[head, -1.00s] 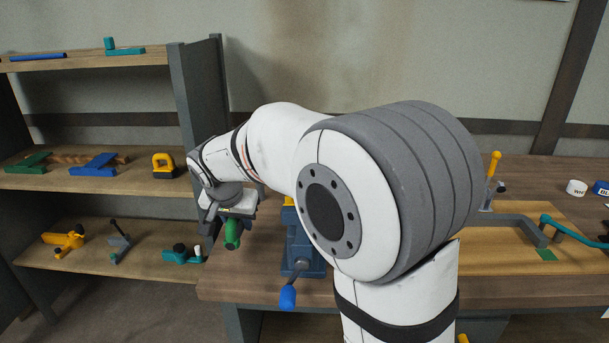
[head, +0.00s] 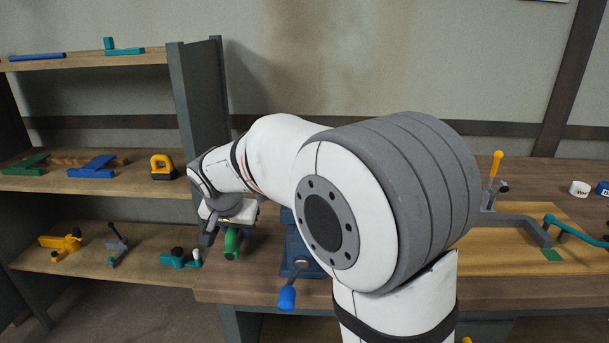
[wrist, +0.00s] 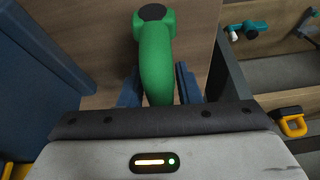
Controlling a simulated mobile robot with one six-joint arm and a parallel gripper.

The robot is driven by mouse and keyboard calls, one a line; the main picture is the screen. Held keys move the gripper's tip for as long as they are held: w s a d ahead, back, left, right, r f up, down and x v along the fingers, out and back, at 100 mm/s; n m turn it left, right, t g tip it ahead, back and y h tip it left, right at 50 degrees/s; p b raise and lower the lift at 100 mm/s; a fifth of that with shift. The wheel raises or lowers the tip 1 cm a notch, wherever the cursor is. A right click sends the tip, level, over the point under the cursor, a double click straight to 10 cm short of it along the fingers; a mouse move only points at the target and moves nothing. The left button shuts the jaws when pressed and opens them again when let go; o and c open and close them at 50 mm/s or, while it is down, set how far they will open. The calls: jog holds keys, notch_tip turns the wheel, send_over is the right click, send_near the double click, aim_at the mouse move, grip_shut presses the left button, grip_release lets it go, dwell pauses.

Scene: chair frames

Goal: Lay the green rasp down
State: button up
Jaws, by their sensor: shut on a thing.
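The green rasp (head: 232,244) shows only as a thick green handle at my gripper, over the left end of the workbench. My gripper (head: 222,238) is shut on it. In the wrist view the rasp's green handle (wrist: 156,52), with a dark end cap, lies between the two blue-grey fingers of my gripper (wrist: 159,88) and points away over the wooden bench top (wrist: 108,45). The rest of the rasp is hidden. I cannot tell whether it touches the bench.
A blue vise (head: 301,258) with a blue-tipped handle stands right of my gripper. A shelf unit (head: 110,183) with clamps and tools stands at the left, its grey side post close by. My arm hides the bench middle.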

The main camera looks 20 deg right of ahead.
jog(key=shift+f+b, duration=0.4)
jog(key=shift+f, duration=0.2)
jog(key=o, duration=1.1)
jog(key=p+v, duration=0.1)
jog(key=v, duration=0.7)
jog(key=shift+f, duration=0.1)
